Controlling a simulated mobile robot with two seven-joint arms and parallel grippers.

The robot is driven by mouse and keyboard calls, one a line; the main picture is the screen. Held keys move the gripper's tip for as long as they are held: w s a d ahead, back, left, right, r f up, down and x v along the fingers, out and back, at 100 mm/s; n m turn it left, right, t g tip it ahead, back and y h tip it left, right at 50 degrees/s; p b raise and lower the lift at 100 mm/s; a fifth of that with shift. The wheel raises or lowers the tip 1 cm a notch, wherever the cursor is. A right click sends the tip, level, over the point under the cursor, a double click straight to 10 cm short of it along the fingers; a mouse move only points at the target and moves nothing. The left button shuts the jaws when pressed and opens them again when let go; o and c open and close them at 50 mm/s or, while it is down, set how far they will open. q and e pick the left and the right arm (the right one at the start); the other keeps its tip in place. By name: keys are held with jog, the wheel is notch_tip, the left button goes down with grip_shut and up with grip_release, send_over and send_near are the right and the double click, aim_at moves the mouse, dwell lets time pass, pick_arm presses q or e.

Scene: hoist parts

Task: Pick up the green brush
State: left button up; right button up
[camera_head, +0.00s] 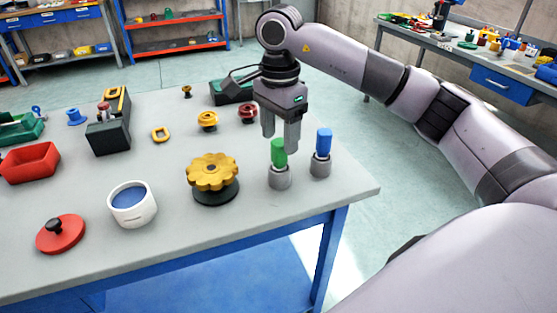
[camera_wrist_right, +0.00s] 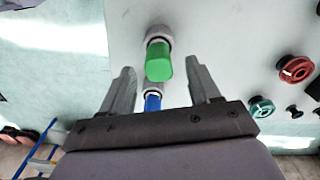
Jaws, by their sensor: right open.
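The green brush (camera_head: 279,153) stands upright in a grey round holder (camera_head: 279,178) near the right front of the table. My right gripper (camera_head: 281,143) points down just above and around the top of the green brush in the head view. It is open, with nothing between its fingers that I can see gripped. In the right wrist view the green brush (camera_wrist_right: 159,62) lies ahead of and between the two spread fingers. A blue brush (camera_head: 323,142) stands in its own grey holder just to the right. My left gripper is not in view.
A yellow scalloped knob on a dark base (camera_head: 213,172) stands left of the green brush. A white cup with blue inside (camera_head: 132,204), a red lid (camera_head: 61,234) and a red bin (camera_head: 29,163) are farther left. The table's right edge is close.

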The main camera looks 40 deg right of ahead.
aim_at(280, 142)
notch_tip(280, 142, down, 5)
jog(key=shift+f, duration=0.1)
jog(key=c, duration=1.1)
jog(key=shift+c, duration=0.2)
jog(key=shift+r, duration=0.75)
notch_tip(280, 142, up, 7)
jog(key=shift+a+f, duration=0.1)
jog(key=shift+f, duration=0.05)
notch_tip(280, 142, up, 12)
jog(key=p, duration=0.3)
jog(key=shift+p, duration=0.35)
